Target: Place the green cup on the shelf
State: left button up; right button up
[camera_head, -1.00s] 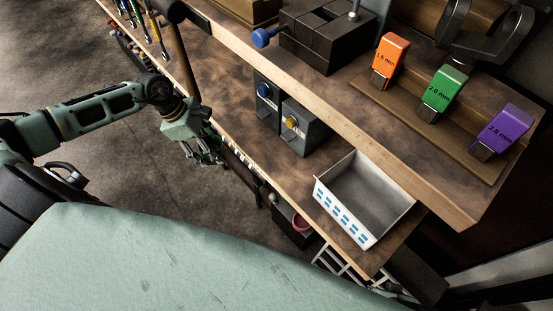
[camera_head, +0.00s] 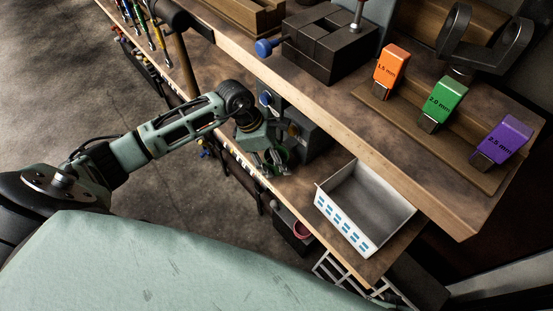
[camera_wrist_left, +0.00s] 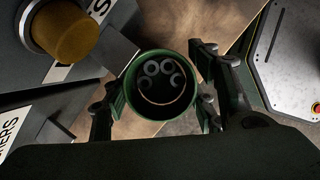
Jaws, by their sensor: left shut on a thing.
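The green cup (camera_wrist_left: 160,88) is between the fingers of my left gripper (camera_wrist_left: 160,100) in the left wrist view, with several grey ring-shaped ends visible inside it. My left gripper (camera_head: 272,166) is shut on the cup. In the head view the cup (camera_head: 284,157) is mostly hidden by the gripper. Gripper and cup are at the front edge of the lower wooden shelf (camera_head: 300,190), beside the grey boxes. I cannot tell whether the cup touches the shelf. My right gripper is not in view.
Grey boxes with a yellow knob (camera_wrist_left: 62,28) stand close left of the cup in the wrist view. A white bin (camera_head: 345,222) stands to the right on the lower shelf. The upper board (camera_head: 340,125) overhangs, carrying orange, green and purple blocks and a dark vise.

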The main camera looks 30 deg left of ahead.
pick_arm(q)
jog(key=shift+d+f, duration=0.1)
jog(key=shift+f, duration=0.65)
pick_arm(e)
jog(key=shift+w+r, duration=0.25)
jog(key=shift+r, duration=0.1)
pick_arm(q)
jog(key=shift+f, duration=0.1)
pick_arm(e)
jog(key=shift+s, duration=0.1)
pick_arm(q)
jog(key=o, duration=0.9)
jog(key=shift+o, duration=1.3)
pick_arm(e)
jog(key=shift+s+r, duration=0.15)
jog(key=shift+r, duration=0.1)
